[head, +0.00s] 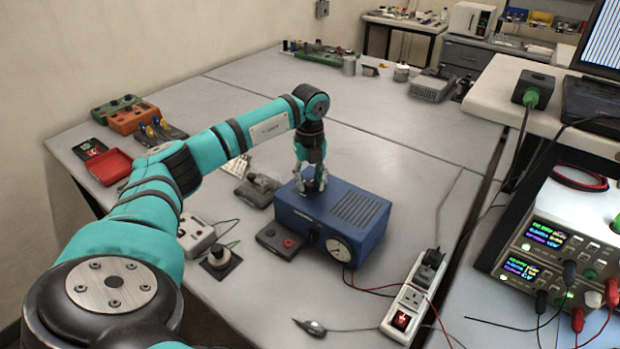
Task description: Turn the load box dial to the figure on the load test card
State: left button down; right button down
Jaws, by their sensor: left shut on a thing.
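The blue load box (358,238) stands on the grey table in the middle of the head view, with slots in its top and a round pale dial-like disc (340,249) on its front face. My left gripper (312,187) points down at the left part of the box's top. It is shut on a small dark knob there, which the fingers mostly hide. I cannot read any figure or pointer position at this size. I cannot pick out the load test card for certain. My right gripper is not in view.
A white power strip (407,305) and red and black leads lie to the right. Power supplies (550,245) stand at the right edge. A red tray (108,166) lies far left.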

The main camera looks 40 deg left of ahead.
aim_at(309, 182)
pick_arm(q)
jog(key=n+p, duration=0.1)
jog(key=n, duration=0.5)
jog(key=shift+r, duration=0.15)
jog(key=n+p, duration=0.1)
jog(key=n, duration=0.5)
jog(key=shift+n, duration=0.3)
jog(key=c, duration=1)
grip_release()
notch_tip(309, 182, up, 12)
jog(key=shift+f, duration=0.1)
jog(key=shift+s, duration=0.15)
